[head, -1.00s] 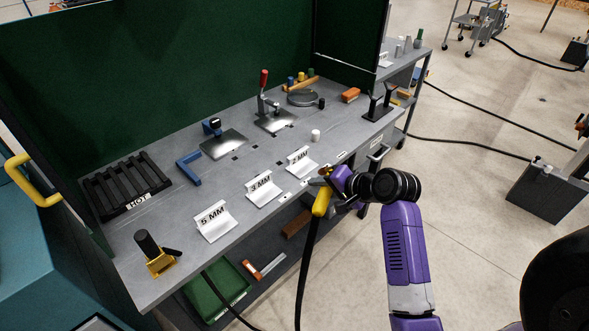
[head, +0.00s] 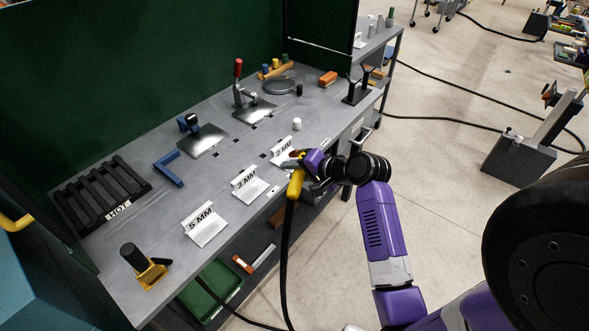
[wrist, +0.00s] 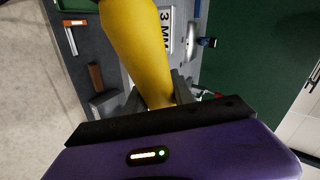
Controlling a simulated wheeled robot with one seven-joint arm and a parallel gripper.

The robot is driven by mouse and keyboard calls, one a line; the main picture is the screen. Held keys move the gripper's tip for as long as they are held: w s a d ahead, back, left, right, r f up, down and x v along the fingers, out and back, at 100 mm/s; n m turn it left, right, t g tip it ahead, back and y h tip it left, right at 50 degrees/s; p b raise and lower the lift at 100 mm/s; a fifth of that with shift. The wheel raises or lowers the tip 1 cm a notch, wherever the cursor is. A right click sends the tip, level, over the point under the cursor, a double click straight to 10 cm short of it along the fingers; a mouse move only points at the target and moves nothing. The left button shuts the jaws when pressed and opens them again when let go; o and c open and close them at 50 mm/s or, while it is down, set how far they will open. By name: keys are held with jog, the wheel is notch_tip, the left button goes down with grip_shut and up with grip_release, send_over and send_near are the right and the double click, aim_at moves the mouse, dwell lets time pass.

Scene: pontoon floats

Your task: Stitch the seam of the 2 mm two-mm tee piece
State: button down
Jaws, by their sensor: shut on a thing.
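Three white tee pieces stand in a row along the bench's front edge. The far one (head: 283,147), beyond those marked 3 MM (head: 248,187) and 5 MM (head: 207,228), has a label whose number I cannot read clearly; my gripper partly hides it. My gripper (head: 303,173) is shut on a yellow torch (head: 296,184) with a black cable hanging down. The torch is just in front of the far piece; I cannot tell if its tip touches it. In the wrist view the yellow torch (wrist: 143,45) lies between the fingers (wrist: 155,95), and a 3 MM label shows behind.
A black rack marked HOT (head: 100,195) is at the bench's left. A gold-based block (head: 148,272) stands at the near corner. A red-handled clamp (head: 240,85), a blue bracket (head: 168,168) and a black forked stand (head: 358,88) are further back. A green screen (head: 120,70) closes the back.

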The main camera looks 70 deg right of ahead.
jog(key=b+x, duration=0.1)
jog(key=x, duration=0.1)
jog(key=b+x, duration=0.1)
jog(key=x, duration=0.2)
jog(key=shift+s+f, duration=0.25)
jog(key=shift+f, duration=0.1)
jog(key=shift+p, duration=0.4)
dwell(0.3)
jog(key=shift+w+f, duration=0.35)
dwell(2.9)
jog(key=shift+s+d, duration=0.15)
jog(key=shift+d, duration=0.6)
jog(key=shift+s+d, duration=0.15)
jog(key=shift+d, duration=0.6)
dwell(1.7)
